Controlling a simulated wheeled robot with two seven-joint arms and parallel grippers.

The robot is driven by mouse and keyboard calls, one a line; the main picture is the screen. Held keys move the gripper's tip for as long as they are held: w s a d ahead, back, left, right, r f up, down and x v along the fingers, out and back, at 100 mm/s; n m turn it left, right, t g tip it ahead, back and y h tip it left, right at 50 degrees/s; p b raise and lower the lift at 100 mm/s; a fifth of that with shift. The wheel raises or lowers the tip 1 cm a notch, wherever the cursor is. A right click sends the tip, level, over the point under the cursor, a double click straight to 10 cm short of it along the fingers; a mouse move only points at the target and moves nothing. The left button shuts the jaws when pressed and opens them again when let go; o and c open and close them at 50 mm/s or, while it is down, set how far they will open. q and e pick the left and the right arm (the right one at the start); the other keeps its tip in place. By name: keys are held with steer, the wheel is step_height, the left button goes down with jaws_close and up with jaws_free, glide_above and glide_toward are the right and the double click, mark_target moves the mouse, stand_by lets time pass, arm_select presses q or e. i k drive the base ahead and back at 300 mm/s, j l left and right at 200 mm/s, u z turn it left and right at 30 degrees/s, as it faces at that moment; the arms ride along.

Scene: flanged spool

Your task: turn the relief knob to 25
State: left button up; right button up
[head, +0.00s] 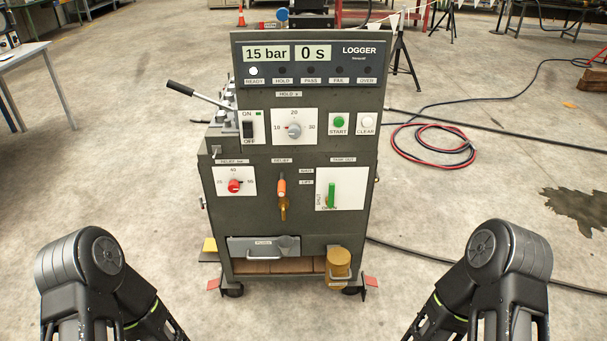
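The relief knob (235,186) is a round red knob on a white plate (246,175) at the left of the grey test cart (290,210). A label reading RELIEF is above the plate. The scale shows 40 at the top and small numbers at the left and right, too small to read surely. I cannot tell where the knob points. My two arms enter at the bottom left and bottom right, with elbows and links showing. Both grippers are out of view, and nothing of mine touches the knob.
The logger display (309,53) reads 15 bar and 0 s, with the READY lamp lit white. A black-handled lever (195,93) juts out left. Floor before the cart is clear.

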mark_target(234, 186)
steer(key=i+l, duration=0.5)
steer(key=l, duration=0.15)
steer(key=i+l, duration=0.55)
steer(key=k+l+z, duration=0.05)
steer(key=l, duration=0.05)
